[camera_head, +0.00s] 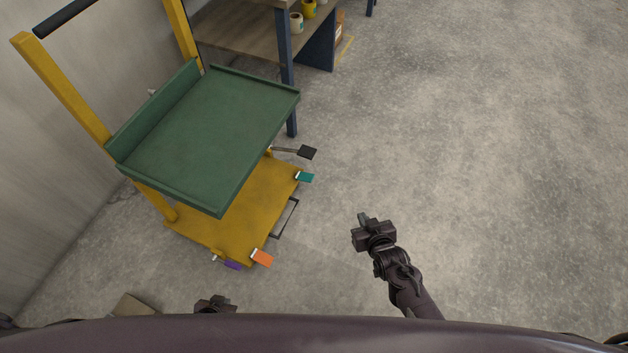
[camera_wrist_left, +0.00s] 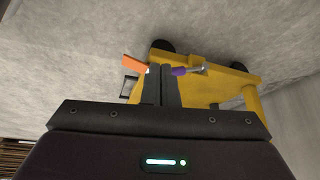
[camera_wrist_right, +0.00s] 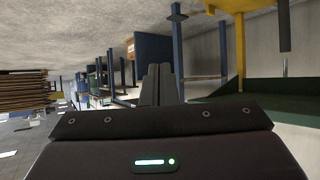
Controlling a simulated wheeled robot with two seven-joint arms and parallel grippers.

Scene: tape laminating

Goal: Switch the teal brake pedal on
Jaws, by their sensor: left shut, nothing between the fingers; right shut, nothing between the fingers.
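The teal brake pedal (camera_head: 305,177) sticks out from the right side of the yellow cart base (camera_head: 225,220), at its far corner. My right gripper (camera_head: 364,222) is shut and empty, above the floor to the right of the cart and apart from the teal pedal. My left gripper (camera_head: 214,303) is shut and empty at the bottom of the head view, partly hidden by my body. The left wrist view shows its closed fingers (camera_wrist_left: 162,84) with an orange pedal (camera_wrist_left: 136,64) and a purple pedal (camera_wrist_left: 186,71) beyond. The right wrist view shows closed fingers (camera_wrist_right: 158,84) with no teal pedal.
The cart carries a green tray top (camera_head: 210,125) on yellow posts. Orange (camera_head: 262,257) and purple (camera_head: 232,265) pedals are at the near corner. A workbench (camera_head: 240,40) stands behind. The floor at right is clear.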

